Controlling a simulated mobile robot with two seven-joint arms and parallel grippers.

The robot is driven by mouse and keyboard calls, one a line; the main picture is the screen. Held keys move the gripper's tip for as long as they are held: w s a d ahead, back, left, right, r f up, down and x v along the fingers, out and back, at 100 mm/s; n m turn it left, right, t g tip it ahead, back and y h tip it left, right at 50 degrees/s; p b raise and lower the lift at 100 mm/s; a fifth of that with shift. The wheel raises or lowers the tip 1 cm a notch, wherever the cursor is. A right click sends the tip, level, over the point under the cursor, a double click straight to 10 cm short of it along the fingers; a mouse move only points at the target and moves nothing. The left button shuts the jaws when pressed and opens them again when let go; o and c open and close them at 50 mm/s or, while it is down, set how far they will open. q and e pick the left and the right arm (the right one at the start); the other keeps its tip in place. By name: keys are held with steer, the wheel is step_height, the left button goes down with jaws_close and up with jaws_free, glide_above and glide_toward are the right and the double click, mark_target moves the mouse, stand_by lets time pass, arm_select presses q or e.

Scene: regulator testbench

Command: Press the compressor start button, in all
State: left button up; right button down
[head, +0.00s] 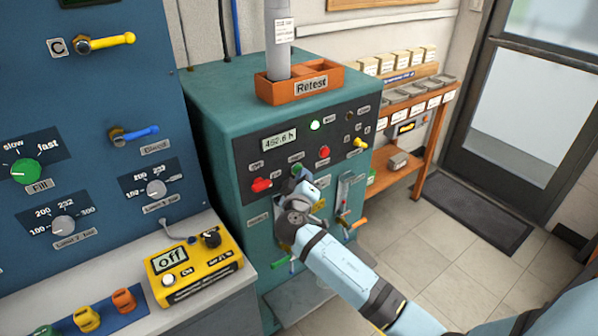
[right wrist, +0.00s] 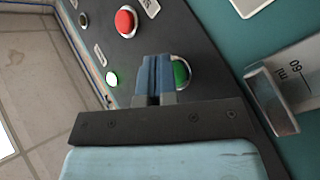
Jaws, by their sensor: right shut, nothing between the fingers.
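The compressor is a teal cabinet (head: 215,100) with a dark front panel. A green button, likely the start button, shows in the right wrist view (right wrist: 182,73), partly hidden by my fingers. In the head view it is mostly hidden behind my right gripper (head: 303,182). My right gripper (right wrist: 156,60) is shut and empty, its blue fingertips over or directly beside the green button. I cannot tell whether they touch it. A red button (head: 324,152) is close by and also shows in the right wrist view (right wrist: 126,22). My left gripper is not in view.
A lit green lamp (head: 315,125) and a "452.6 h" display (head: 279,140) are on the panel. A red knob (head: 261,185) sits left of my gripper. An orange "Retest" tray (head: 300,83) stands on top. A yellow box reading "off" (head: 190,268) lies on the left counter.

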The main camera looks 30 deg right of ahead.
stand_by(0.4)
steer(key=shift+s, duration=0.85)
steer(key=s, duration=0.5)
steer(key=shift+d, duration=0.25)
stand_by(0.6)
